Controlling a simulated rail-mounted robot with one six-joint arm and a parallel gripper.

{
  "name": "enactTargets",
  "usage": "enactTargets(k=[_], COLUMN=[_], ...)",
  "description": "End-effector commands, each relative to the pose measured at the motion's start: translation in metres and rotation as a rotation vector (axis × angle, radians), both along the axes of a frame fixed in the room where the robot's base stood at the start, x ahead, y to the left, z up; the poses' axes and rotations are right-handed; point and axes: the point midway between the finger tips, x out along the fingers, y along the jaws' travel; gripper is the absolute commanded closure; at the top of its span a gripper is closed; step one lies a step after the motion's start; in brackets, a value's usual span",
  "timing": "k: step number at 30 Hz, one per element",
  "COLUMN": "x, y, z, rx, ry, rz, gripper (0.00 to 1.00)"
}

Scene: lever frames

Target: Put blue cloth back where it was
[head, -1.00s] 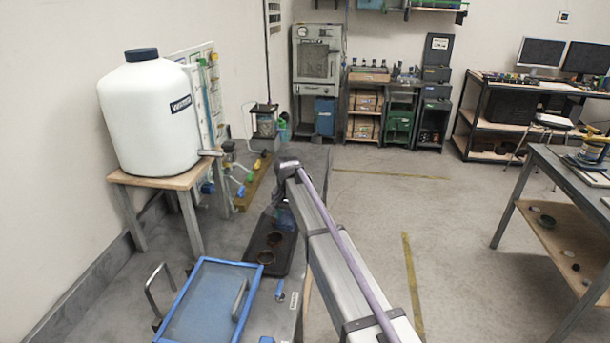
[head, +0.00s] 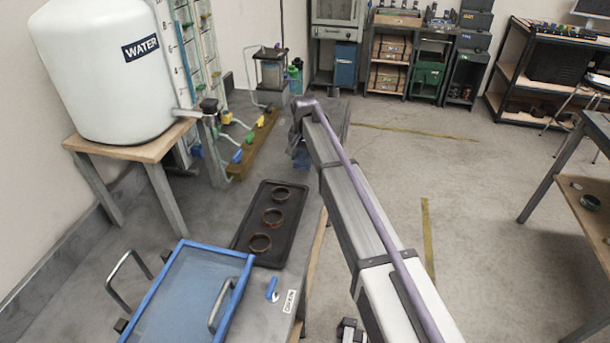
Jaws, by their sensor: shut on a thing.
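My arm reaches away from the camera, and its dark wrist is at the far end. My gripper (head: 301,150) hangs below the wrist, partly hidden by the arm. It is shut on a blue thing that looks like the blue cloth (head: 303,160). Only a small patch of the cloth shows, above the grey bench top beyond the black tray. The fingers are too small and covered to make out. I cannot tell whether the cloth touches the bench.
The black tray (head: 241,238) holds three brown rings. A blue-framed lidded box (head: 190,290) with metal handles is in front. A white water tank (head: 95,75) stands on a wooden stand at left. Valves line a wooden board (head: 254,145). Open floor lies to the right.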

Motion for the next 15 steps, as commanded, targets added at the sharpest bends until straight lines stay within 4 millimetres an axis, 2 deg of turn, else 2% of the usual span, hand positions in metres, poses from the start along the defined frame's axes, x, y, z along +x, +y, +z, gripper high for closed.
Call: enactTargets(k=[4, 9, 15], x=[0.000, 0.000, 0.000], y=[0.000, 0.000, 0.000], z=[-0.008, -0.042, -0.037], rx=[0.000, 0.000, 0.000], ry=[0.000, 0.000, 0.000], rz=[0.000, 0.000, -0.001], gripper=[0.58, 0.58, 0.58])
